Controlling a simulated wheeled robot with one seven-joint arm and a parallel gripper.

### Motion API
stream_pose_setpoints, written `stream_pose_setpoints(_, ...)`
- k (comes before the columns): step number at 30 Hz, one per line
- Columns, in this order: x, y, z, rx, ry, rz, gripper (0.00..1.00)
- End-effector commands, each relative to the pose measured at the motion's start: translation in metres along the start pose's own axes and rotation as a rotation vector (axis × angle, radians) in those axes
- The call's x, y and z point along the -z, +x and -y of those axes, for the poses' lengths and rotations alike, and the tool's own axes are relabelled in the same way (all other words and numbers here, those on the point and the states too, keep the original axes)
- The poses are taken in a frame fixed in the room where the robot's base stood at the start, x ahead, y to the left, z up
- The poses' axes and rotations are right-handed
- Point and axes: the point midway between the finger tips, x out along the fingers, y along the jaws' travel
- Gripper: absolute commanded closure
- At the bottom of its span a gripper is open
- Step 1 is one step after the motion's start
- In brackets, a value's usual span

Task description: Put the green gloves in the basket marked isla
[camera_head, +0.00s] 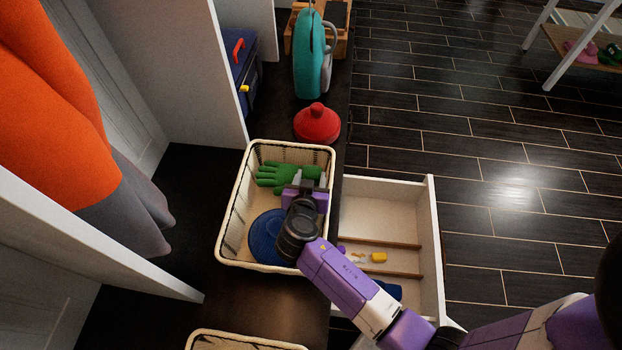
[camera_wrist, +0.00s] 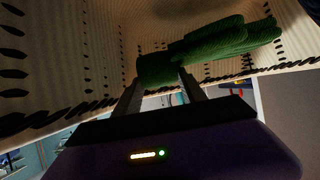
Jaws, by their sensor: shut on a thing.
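The green gloves (camera_head: 285,175) are at the far end of a cream woven basket (camera_head: 228,222), within its rim as seen from the head. My gripper (camera_head: 308,183) is shut on the gloves. In the wrist view my gripper's fingers (camera_wrist: 163,92) hold one end of the green gloves (camera_wrist: 215,42), with the basket's woven wall (camera_wrist: 60,70) close behind. I cannot tell whether the gloves touch the basket's floor. No name marking on this basket is readable.
A round blue thing (camera_head: 265,238) lies in the basket. A red domed item (camera_head: 317,123) and a teal jug-like item (camera_head: 312,60) stand beyond it. An open white drawer (camera_head: 390,215) holds small items. Another basket's rim (camera_head: 240,337) shows at the bottom. Dark floor lies right.

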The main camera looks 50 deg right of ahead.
Motion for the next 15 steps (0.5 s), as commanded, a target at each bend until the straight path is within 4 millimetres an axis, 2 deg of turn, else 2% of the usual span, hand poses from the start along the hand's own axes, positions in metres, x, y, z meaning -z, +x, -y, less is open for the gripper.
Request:
stream_pose_setpoints(1,-0.0126,0.0021,-0.0023,-0.002,0.004,0.021,0.93)
stream_pose_setpoints(2,-0.0132,0.0021,-0.0025,-0.002,0.004,0.022,0.50)
stream_pose_setpoints(3,-0.0136,0.0021,-0.0026,-0.002,0.004,0.023,0.43)
stream_pose_setpoints(15,-0.0127,0.0001,-0.0038,-0.004,0.005,0.026,0.43)
